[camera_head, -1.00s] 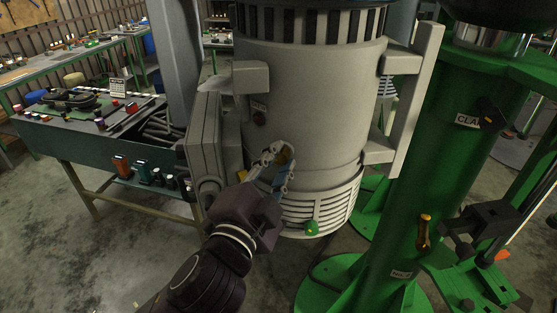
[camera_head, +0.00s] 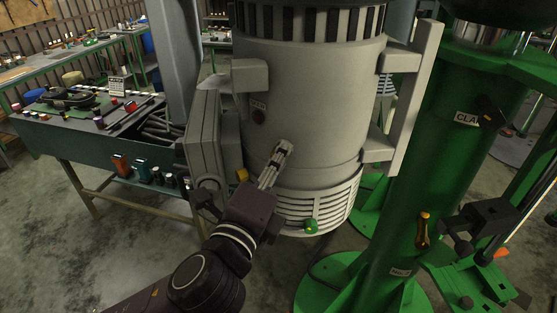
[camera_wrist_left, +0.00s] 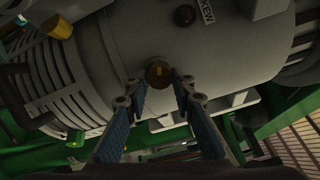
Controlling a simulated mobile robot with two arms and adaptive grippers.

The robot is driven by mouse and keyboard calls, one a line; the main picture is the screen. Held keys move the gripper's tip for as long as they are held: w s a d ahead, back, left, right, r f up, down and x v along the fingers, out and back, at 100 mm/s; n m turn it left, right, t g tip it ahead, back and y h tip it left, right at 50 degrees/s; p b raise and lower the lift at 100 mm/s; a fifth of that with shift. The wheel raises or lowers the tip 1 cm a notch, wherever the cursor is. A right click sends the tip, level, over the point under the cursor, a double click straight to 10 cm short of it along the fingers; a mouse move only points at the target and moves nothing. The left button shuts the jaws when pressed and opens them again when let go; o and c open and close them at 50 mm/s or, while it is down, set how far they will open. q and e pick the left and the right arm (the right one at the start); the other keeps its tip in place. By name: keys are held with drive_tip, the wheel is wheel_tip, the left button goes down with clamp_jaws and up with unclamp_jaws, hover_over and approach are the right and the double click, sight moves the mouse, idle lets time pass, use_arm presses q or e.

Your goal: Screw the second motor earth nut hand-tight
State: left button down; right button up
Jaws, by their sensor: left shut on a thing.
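The motor is the large grey cylinder (camera_head: 315,110) with a slotted band at its foot. In the head view the fingers hide the nut. The thread behind the nut is hidden. My right gripper is not in view.
A yellow knob (camera_head: 242,175) is just left of my gripper, and a green knob (camera_head: 311,226) is low on the motor. The green column (camera_head: 435,150) is on the right. A workbench (camera_head: 90,150) is behind left.

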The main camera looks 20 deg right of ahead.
use_arm(q)
drive_tip(key=shift+f+m, duration=0.15)
drive_tip(key=shift+m, duration=0.65)
drive_tip(key=c, duration=1.6)
unclamp_jaws()
drive_tip(key=v, duration=0.7)
drive_tip(key=shift+s+a, duration=0.15)
drive_tip(key=shift+s, duration=0.05)
